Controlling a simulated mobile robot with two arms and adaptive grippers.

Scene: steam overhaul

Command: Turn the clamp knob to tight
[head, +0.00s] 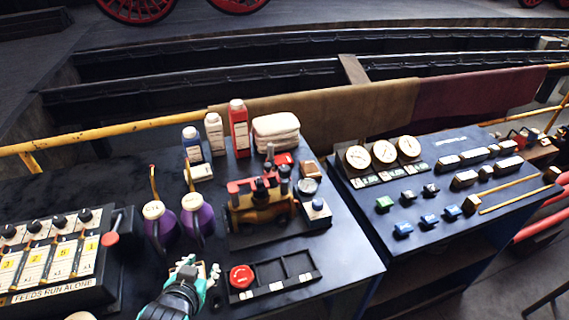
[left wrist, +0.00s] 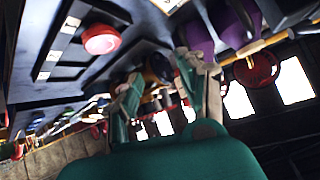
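My left gripper (head: 197,270) is low in the middle of the head view, over the bench's front part, left of the black tray with the red round button. In the left wrist view its two green-and-pale fingers (left wrist: 165,88) stand apart with nothing held between them. A dark round part (left wrist: 160,68) shows beyond the fingers, apart from them as far as I can see. I cannot tell which part is the clamp knob. My right gripper is out of view.
The red button (head: 241,277) sits in the black tray (head: 285,283). Two purple oil cans (head: 198,217) stand behind my gripper. The feeds box (head: 60,255) with a red-ball lever is at left. A gauge and switch panel (head: 450,185) is at right.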

